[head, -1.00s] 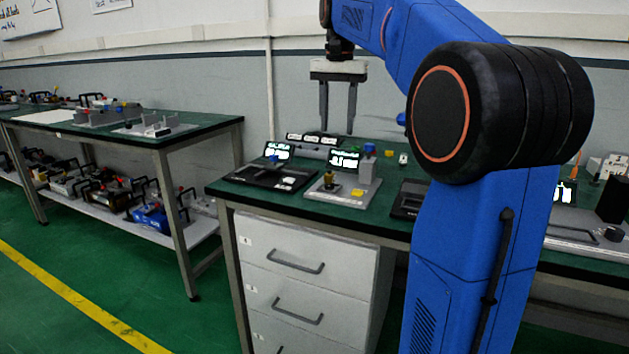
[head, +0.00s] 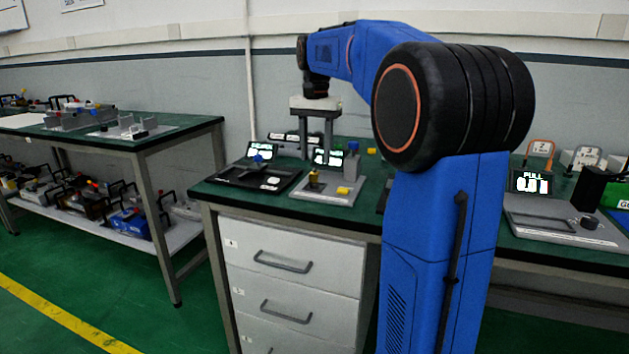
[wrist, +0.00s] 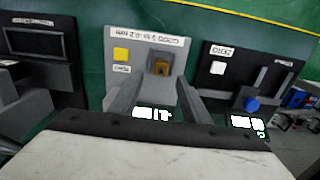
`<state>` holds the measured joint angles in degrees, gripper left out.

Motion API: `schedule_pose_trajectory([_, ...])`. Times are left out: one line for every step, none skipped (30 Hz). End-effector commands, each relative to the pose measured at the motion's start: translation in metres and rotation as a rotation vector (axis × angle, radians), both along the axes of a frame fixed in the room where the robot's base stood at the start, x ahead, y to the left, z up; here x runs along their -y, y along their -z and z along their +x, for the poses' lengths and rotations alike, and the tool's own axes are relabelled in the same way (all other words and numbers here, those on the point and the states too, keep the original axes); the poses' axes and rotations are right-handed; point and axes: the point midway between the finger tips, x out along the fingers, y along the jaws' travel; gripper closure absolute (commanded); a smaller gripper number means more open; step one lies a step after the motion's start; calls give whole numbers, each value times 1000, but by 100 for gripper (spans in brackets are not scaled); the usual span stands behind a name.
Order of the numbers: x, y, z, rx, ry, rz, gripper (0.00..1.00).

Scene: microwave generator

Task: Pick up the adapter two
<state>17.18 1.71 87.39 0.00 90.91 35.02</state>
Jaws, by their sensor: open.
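No readable label marks adapter two. My gripper (head: 316,154) is open and empty, pointing down above the fixture. The fingers partly cover the lit display behind.
A yellow block (head: 343,190) sits on the fixture, right of the brass piece. A grey post with a blue top (head: 352,160) rises at its back right. A black fixture (head: 258,174) with a blue knob stands to the left. A drawer unit (head: 290,275) is below.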

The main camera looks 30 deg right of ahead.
Motion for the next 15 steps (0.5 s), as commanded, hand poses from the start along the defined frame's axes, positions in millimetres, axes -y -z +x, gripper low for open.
schedule_pose_trajectory([0, 5, -1, -2, 0, 1, 57])
schedule_pose_trajectory([0, 8, 0, -1, 0, 0, 57])
schedule_pose_trajectory([0, 10, 0, 0, 0, 0, 57])
schedule_pose_trajectory([0, 11, 0, 0, 0, 0, 57])
schedule_pose_trajectory([0, 12, 0, 0, 0, 0, 57])
schedule_pose_trajectory([0, 14, 0, 0, 0, 0, 57])
schedule_pose_trajectory([0, 16, 0, -1, 0, 1, 57])
schedule_pose_trajectory([-1, 18, -1, -1, 0, 0, 57])
schedule_pose_trajectory([-1, 22, -1, -1, 0, 0, 57])
schedule_pose_trajectory([-1, 25, 0, -1, 0, 0, 57])
schedule_pose_trajectory([-2, 30, -1, -1, -1, 0, 57])
schedule_pose_trajectory([-2, 36, -1, -2, -1, 1, 57])
schedule_pose_trajectory([-3, 40, -1, -1, -1, 0, 57])
schedule_pose_trajectory([-3, 44, 0, -1, -1, 0, 57])
schedule_pose_trajectory([-3, 49, -1, -1, 0, 0, 57])
